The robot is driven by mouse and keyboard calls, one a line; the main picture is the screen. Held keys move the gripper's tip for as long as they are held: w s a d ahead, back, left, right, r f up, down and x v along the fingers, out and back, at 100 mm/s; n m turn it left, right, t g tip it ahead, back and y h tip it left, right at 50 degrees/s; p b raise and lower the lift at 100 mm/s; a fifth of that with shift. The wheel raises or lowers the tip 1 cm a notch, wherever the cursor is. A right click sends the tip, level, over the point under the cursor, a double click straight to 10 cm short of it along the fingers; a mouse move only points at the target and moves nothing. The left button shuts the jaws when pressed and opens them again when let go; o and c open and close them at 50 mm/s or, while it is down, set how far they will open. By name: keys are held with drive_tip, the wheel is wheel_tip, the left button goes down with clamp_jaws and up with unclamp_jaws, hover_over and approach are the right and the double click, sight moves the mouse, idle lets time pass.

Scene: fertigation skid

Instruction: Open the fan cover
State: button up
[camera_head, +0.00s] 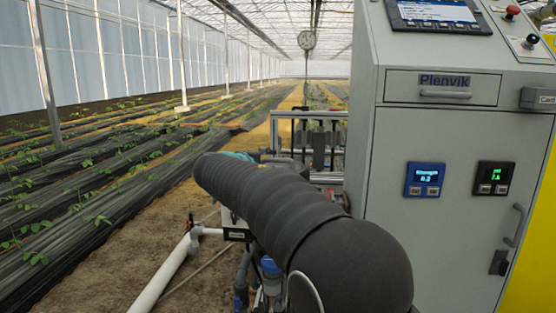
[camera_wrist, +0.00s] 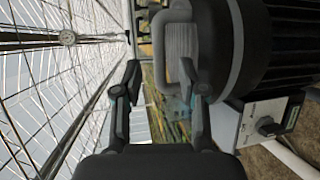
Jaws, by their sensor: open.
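In the wrist view a dark rounded cover (camera_wrist: 222,50), which looks like the fan cover, sits at the end of a black finned motor (camera_wrist: 285,40). A grey loop-shaped handle (camera_wrist: 180,45) stands out from its left side. My gripper (camera_wrist: 158,85) is open, its two fingers pointing up the picture. The right finger overlaps the lower part of the handle; I cannot tell whether they touch. The left finger is clear of it. Nothing is held. In the head view my dark arm hides the gripper and most of the motor.
A grey control cabinet (camera_head: 440,200) with displays and handles stands close on the right. A white pipe (camera_head: 170,272) runs along the left of my arm. In the wrist view a switch box with a black knob (camera_wrist: 268,126) sits below the motor. Planted rows (camera_head: 80,180) lie left.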

sight(276, 161)
drive_tip(key=shift+p+x, duration=0.35)
drive_tip(key=shift+x, duration=2.45)
clamp_jaws()
